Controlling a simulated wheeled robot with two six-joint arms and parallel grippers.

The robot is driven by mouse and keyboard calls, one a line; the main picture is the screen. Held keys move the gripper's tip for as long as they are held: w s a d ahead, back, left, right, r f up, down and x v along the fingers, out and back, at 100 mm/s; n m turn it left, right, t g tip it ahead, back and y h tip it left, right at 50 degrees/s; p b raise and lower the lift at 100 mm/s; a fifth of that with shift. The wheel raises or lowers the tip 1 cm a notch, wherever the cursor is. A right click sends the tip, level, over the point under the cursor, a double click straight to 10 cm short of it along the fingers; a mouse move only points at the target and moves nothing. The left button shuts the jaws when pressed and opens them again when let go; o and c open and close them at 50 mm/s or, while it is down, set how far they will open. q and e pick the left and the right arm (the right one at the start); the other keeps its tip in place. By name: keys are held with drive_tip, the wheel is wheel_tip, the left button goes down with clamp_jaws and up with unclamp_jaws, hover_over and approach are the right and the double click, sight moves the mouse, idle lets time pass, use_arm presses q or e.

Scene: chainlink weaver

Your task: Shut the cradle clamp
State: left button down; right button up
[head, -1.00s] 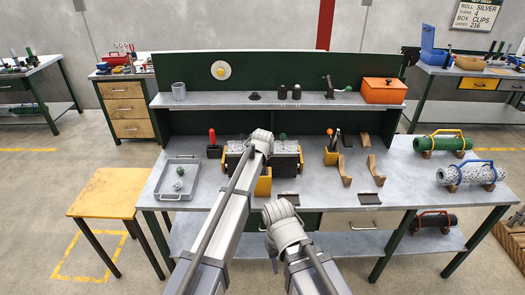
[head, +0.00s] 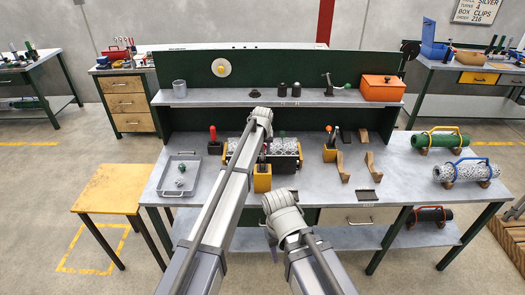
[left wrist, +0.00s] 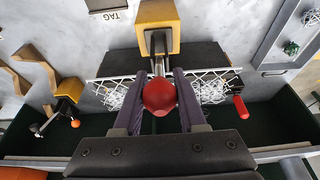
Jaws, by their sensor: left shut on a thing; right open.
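The cradle clamp is a yellow block (head: 262,182) at the front of a dark cradle, with a lever ending in a red ball knob (left wrist: 160,96). In the left wrist view the yellow block (left wrist: 158,22) is at the top and the lever runs from it over the mesh roll. My left gripper (left wrist: 160,100) is shut on the red knob, one finger on each side. The white mesh roll (head: 285,149) lies in the cradle and also shows in the left wrist view (left wrist: 210,84). My right gripper (head: 272,240) is low in front of the bench, apart from the clamp; its fingers are mostly hidden.
A red-handled tool in a black block (head: 214,147) stands beside the cradle. A yellow tool holder (head: 329,154) and wooden brackets (head: 343,167) stand right. The shelf (head: 220,98) runs behind. The right benchtop has free room.

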use_arm(q)
drive_tip(key=shift+w, duration=0.15)
drive_tip(key=c, duration=0.5)
unclamp_jaws()
drive_tip(key=shift+r, duration=0.15)
drive_tip(key=p+v, duration=0.7)
drive_tip(key=shift+s+r, duration=0.2)
drive_tip(key=shift+r, duration=0.1)
